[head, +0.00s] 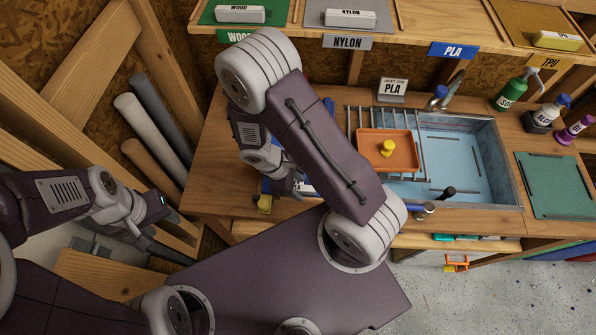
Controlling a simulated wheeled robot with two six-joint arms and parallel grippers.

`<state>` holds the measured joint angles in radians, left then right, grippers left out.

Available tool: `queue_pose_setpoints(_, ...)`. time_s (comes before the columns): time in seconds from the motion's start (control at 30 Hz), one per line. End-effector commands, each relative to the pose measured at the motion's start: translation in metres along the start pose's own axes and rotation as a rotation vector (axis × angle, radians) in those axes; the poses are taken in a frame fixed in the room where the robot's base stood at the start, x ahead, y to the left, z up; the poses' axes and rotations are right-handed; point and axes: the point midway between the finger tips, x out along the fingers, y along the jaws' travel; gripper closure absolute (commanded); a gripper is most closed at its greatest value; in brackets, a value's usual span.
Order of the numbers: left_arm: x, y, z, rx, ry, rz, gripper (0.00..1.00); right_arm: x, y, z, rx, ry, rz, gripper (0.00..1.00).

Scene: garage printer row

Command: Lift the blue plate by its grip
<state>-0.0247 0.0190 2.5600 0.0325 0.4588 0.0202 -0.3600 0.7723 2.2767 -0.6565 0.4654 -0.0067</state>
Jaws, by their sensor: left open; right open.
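What looks like the blue plate (304,181) lies near the front left of the wooden bench; only blue edges show, and my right arm hides most of it.
An orange plate (372,162) with a yellow knob rests on a metal rack by the light blue basin (440,160). A "NEXT JOB PLA" sign (392,88) stands behind. Bottles (511,93) and a green mat (555,185) are at the right. Wooden beams and tubes (150,128) stand left.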

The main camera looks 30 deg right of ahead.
Motion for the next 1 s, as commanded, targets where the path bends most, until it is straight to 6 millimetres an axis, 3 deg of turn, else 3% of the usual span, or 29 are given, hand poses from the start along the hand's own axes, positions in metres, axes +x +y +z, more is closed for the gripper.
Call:
queue_pose_setpoints(0.1,0.003,0.0,0.0,0.0,0.0,0.0,0.53,0.002,0.0,-0.001,0.0,0.0,0.0,0.53)
queue_pose_setpoints(0.3,0.002,0.0,0.0,0.0,0.0,0.0,0.53,0.001,0.0,-0.001,0.0,0.0,0.0,1.0)
queue_pose_setpoints(0.7,-0.002,0.0,0.0,0.0,0.0,0.0,0.53,-0.004,0.001,0.001,0.001,0.001,0.001,1.0)
queue_pose_setpoints(0.97,-0.005,0.0,-0.001,0.0,0.0,0.0,0.53,-0.041,0.003,0.016,0.004,0.005,0.004,1.0)
queue_pose_setpoints(1.0,-0.001,0.0,0.0,0.0,0.0,0.0,0.53,-0.04,-0.001,0.024,0.002,0.002,0.001,1.0)
